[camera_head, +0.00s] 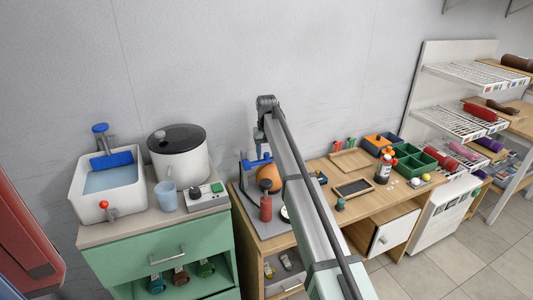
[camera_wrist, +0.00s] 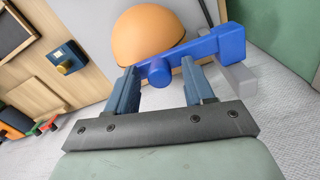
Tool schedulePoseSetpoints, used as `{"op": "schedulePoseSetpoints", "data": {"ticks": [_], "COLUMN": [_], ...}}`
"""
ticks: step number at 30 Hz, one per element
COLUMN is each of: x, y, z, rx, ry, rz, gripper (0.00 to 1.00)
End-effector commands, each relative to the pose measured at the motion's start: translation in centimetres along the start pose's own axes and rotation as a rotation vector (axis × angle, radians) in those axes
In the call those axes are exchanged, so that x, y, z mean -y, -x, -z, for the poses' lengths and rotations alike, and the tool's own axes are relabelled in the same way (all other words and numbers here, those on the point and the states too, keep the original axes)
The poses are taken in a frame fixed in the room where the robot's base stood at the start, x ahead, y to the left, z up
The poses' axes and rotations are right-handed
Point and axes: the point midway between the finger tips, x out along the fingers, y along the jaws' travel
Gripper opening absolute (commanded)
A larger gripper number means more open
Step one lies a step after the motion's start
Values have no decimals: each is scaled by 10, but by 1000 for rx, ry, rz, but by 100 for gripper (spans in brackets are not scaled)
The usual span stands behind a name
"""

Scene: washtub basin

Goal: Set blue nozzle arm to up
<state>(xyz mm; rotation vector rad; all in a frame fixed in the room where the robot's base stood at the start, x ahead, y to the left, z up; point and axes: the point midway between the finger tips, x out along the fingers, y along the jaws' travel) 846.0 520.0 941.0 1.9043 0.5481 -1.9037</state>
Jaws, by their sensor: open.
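The blue nozzle arm (camera_wrist: 222,45) crosses the upper middle of the wrist view, slanting slightly, with a round blue end between my fingertips. It also shows in the head view (camera_head: 258,161) as a small, roughly level blue bar in front of an orange rounded body (camera_wrist: 147,35). My gripper (camera_wrist: 159,70) is open, its two blue-grey fingers on either side of the round end. I cannot tell whether the fingers touch it. In the head view my arm hides part of the orange body.
To the left are a white basin (camera_head: 90,203) with a blue tap, a white pot (camera_head: 180,160) and a blue cup (camera_head: 167,196). A wooden desk (camera_head: 405,200) with trays is at the right.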

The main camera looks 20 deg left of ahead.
Motion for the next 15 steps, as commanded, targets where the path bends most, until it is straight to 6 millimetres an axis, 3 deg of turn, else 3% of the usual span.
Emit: {"op": "schedulePoseSetpoints", "data": {"ticks": [5, 15], "x": [0, 0], "y": [0, 0], "z": [0, 0], "rx": [0, 0], "ry": [0, 0], "rz": [0, 0], "gripper": [52, 19]}}
